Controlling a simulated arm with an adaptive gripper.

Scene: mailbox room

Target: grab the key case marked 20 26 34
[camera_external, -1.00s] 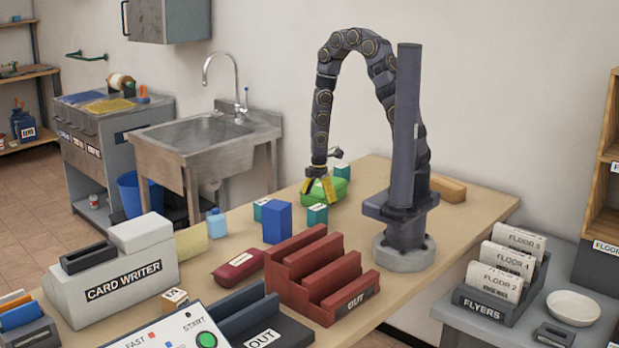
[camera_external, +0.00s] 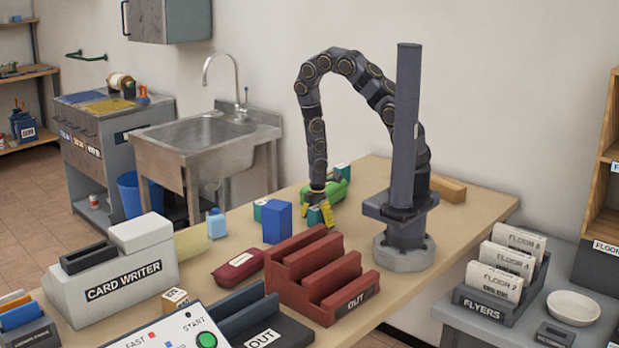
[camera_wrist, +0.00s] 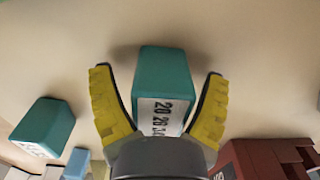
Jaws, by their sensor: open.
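The key case marked 20 26 34 (camera_wrist: 163,75) is a teal block with a white label, seen in the wrist view between my two yellow fingers. Its last digits are partly hidden by my gripper's body. My gripper (camera_wrist: 160,105) is open, with one finger on each side of the case and small gaps showing. In the external view my gripper (camera_external: 318,216) is low over the table, around the teal case (camera_external: 315,215), which the fingers partly hide.
A red OUT rack (camera_external: 320,275) stands in front of my gripper. A green case (camera_external: 337,190) lies just behind it.

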